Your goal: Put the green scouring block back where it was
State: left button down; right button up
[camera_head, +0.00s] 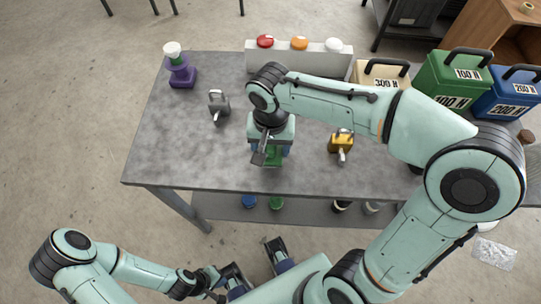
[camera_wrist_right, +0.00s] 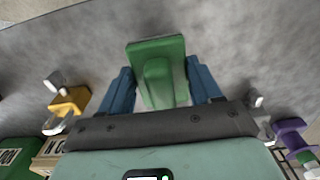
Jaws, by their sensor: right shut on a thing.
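The green scouring block (camera_head: 272,159) is at the front middle of the grey table, under my right gripper (camera_head: 271,152). In the right wrist view the block (camera_wrist_right: 158,78) has a wide base and a raised grip, and sits between the blue fingers. My right gripper (camera_wrist_right: 160,88) is shut on the block. It points down; whether the block touches the table I cannot tell. My left gripper (camera_head: 252,258) is in front of the table near the bottom of the head view, with its blue fingers apart and nothing seen between them.
A button box (camera_head: 297,60) lines the back; labelled cases (camera_head: 455,85) stand right. The front left tabletop (camera_head: 170,150) is clear.

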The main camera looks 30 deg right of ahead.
aim_at(271, 157)
notch_tip(271, 157, down, 5)
jog(key=shift+f+b, duration=0.1)
jog(key=shift+b, duration=0.3)
jog(key=o, duration=0.9)
jog(key=shift+o, duration=0.2)
notch_tip(271, 157, up, 12)
jog(key=shift+r+p, duration=0.15)
jog(key=shift+p, duration=0.95)
